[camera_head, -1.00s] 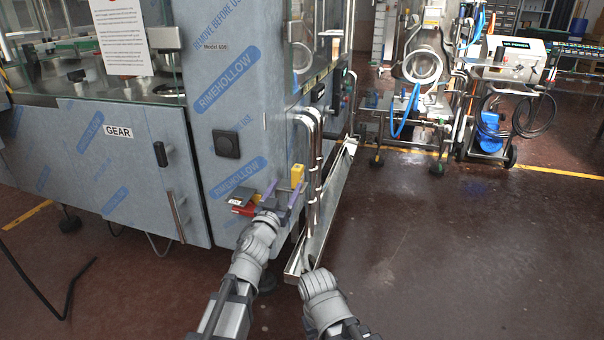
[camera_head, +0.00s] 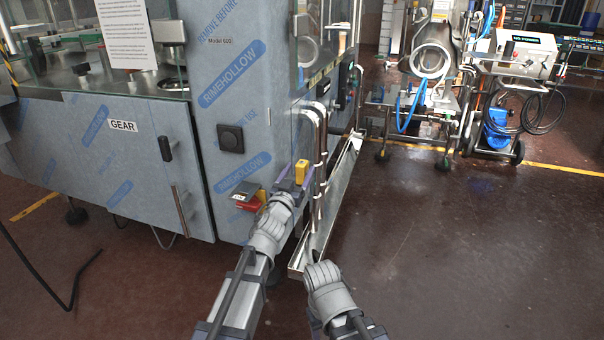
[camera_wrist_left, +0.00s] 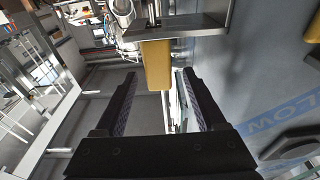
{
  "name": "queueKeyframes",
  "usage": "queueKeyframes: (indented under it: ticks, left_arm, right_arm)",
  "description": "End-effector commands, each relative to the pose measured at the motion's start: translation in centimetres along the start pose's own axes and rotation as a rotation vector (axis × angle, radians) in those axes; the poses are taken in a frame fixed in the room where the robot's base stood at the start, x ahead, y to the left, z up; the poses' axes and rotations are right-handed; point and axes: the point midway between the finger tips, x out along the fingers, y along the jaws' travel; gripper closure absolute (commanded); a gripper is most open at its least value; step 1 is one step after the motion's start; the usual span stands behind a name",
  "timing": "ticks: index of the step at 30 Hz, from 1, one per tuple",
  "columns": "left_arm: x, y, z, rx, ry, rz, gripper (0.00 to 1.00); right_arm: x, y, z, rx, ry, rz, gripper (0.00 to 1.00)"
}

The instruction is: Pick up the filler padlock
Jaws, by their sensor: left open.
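A yellow block (camera_head: 301,166), which I take to be the padlock, is at the machine's front corner beside the steel pipes. In the left wrist view the yellow block (camera_wrist_left: 156,65) sits below a grey bracket, ahead of and between the finger lines. My left gripper (camera_head: 296,179) is open at the yellow block in the head view. In the wrist view its two dark fingers (camera_wrist_left: 158,80) are apart with the block's lower end near their tips; contact cannot be told. My right gripper (camera_head: 313,256) is low by the steel tray, its fingers mostly hidden by its own wrist.
A red part (camera_head: 247,204) with a grey cover is on the machine panel, left of my left gripper. Vertical steel pipes (camera_head: 319,165) stand close to its right. A long steel tray (camera_head: 338,190) runs along the machine's side. Open floor (camera_head: 430,250) lies to the right.

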Motion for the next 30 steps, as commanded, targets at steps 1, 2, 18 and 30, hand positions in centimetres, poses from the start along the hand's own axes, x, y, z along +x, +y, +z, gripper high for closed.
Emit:
queueKeyframes:
  ticks: [1,2,18,30]
  left_arm:
    - [1.2,0.2,0.0,-0.001,0.0,0.001,0.28]
    - [1.7,0.1,0.0,0.0,0.0,0.001,0.28]
    - [2.8,0.1,0.0,0.0,0.0,0.0,0.49]
    - [2.8,0.1,0.0,0.0,0.0,-0.001,0.94]
  right_arm:
    - [-0.1,0.0,0.0,0.0,0.0,0.0,0.4]
    - [-0.3,0.0,0.0,0.0,0.0,0.0,0.4]
    - [-0.4,0.1,0.0,0.001,0.0,0.001,0.4]
    - [-0.4,0.1,0.0,0.001,0.0,0.001,0.4]
